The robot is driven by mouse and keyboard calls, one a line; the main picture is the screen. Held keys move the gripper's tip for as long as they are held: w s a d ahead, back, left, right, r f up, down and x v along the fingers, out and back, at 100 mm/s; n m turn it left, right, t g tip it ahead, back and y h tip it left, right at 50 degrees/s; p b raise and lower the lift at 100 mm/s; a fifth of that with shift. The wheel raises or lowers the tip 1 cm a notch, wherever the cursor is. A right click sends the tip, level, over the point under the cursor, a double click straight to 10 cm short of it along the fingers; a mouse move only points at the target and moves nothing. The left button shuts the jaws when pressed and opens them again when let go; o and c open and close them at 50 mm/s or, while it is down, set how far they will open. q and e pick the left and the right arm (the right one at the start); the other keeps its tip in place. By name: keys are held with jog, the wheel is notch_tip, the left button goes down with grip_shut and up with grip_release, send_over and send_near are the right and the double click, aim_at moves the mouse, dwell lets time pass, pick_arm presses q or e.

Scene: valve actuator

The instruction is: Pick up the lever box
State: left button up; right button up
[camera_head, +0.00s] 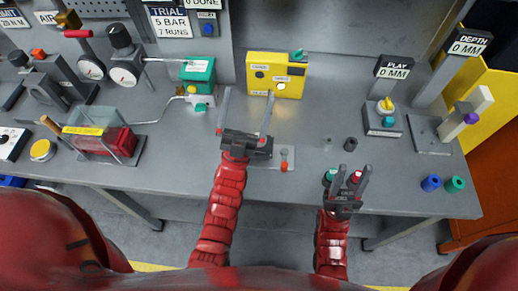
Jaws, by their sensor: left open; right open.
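A yellow box (275,75) stands at the back middle of the grey bench, with small labels, a dark knob, a lit round spot and a teal lever-like part at its top right. Its labels are too small to read, so I cannot tell for sure that it is the lever box. My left gripper (247,108) is open and empty, its fingers pointing toward the yellow box from the front left. My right gripper (353,172) is open near the bench's front edge, with a red round part (355,177) showing between its fingers.
A green box (198,75) with pipework stands left of the yellow box. A small plate with a red-tipped lever (284,163) lies close right of my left gripper. Dark pegs (350,144) and a grey block with a yellow knob (383,118) are to the right. Blue and green rings (431,183) lie front right.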

pick_arm(q)
jog(key=w+d+r+n+g+y, duration=0.1)
jog(key=w+d+r+y, duration=0.2)
jog(key=w, duration=0.4)
jog(key=w+d+r+n+g+y, duration=0.1)
jog(key=w+d+r+g+y, duration=0.1)
jog(key=w+d+y, duration=0.3)
jog(key=w+a+r+n+g+y, duration=0.1)
jog(key=w+a+n+g+y, duration=0.35)
jog(key=w+y, duration=0.25)
jog(key=n+g+h, duration=0.2)
jog(key=n+g, duration=0.4)
jog(key=g, duration=1)
send_over(261, 149)
jog(key=shift+m, duration=0.25)
notch_tip(261, 149, down, 20)
jog(key=shift+f, duration=0.25)
jog(key=x, duration=0.5)
jog(key=shift+w+f, duration=0.2)
jog(key=shift+w, duration=0.25)
jog(key=shift+c, duration=0.3)
grip_shut()
